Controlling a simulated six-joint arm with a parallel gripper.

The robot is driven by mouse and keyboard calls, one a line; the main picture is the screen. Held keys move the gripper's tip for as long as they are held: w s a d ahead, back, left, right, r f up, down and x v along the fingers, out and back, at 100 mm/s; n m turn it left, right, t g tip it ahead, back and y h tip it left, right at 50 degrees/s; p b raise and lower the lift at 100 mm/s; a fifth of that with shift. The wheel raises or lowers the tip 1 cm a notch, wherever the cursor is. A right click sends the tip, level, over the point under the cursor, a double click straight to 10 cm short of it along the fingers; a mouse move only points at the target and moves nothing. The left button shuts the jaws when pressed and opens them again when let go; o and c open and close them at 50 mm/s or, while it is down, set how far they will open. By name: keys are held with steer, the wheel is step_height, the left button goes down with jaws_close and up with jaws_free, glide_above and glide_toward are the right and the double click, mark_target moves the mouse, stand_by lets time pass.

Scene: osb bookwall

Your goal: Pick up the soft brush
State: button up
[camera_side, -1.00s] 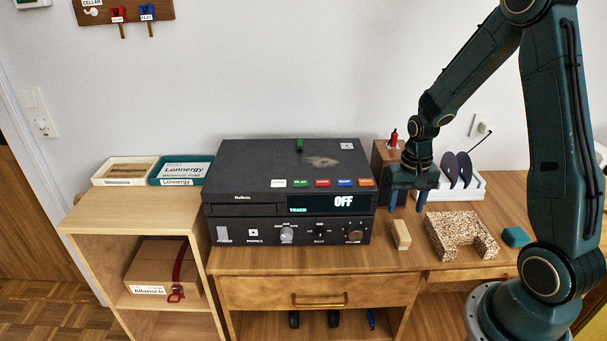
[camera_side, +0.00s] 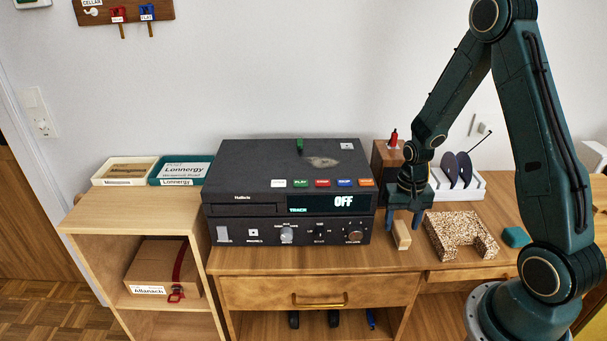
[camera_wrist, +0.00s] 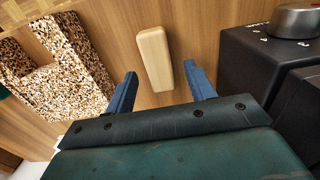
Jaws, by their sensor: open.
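The soft brush is likely the small pale wooden block (camera_side: 402,235) standing on the desk just right of the black player; no bristles show. It also appears in the wrist view (camera_wrist: 155,58) as a smooth rounded block. My gripper (camera_side: 403,226) is open above it. In the wrist view my gripper's two blue fingertips (camera_wrist: 160,84) are apart, one on each side of the block's near end, with a gap on both sides. Nothing is held. The gripper partly hides the block's top in the side view.
The black player (camera_side: 290,209) stands close on the left. A speckled cork-like U-shaped block (camera_side: 447,240) lies close on the right. A white rack (camera_side: 474,186) with dark discs and a brown box (camera_side: 383,160) with a red item stand behind. A teal object (camera_side: 516,237) lies farther right.

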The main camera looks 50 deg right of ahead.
steer(key=shift+f, duration=1.15)
steer(key=c, duration=1.1)
